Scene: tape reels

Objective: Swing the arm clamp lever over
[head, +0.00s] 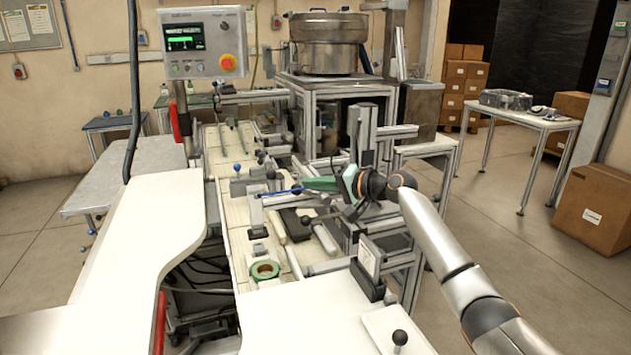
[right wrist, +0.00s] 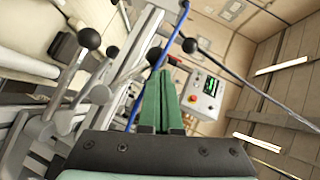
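My right gripper (head: 318,184) reaches in from the right over the machine bed. Its green fingers lie close together, with nothing visible between them; they also fill the middle of the right wrist view (right wrist: 160,90). A lever with a black ball knob (head: 305,220) stands just below and in front of the fingers, apart from them as far as I can see. Several black knobs on levers show in the right wrist view, one at the upper left (right wrist: 89,38). I cannot tell which is the arm clamp lever. My left gripper is not in view.
A blue rod (head: 280,192) lies close to the fingertips. A green tape reel (head: 265,270) lies near the front of the bed. Another black knob (head: 400,337) stands on a white plate at the front. A control panel (head: 203,42) stands at the back left. The white tabletop at left is clear.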

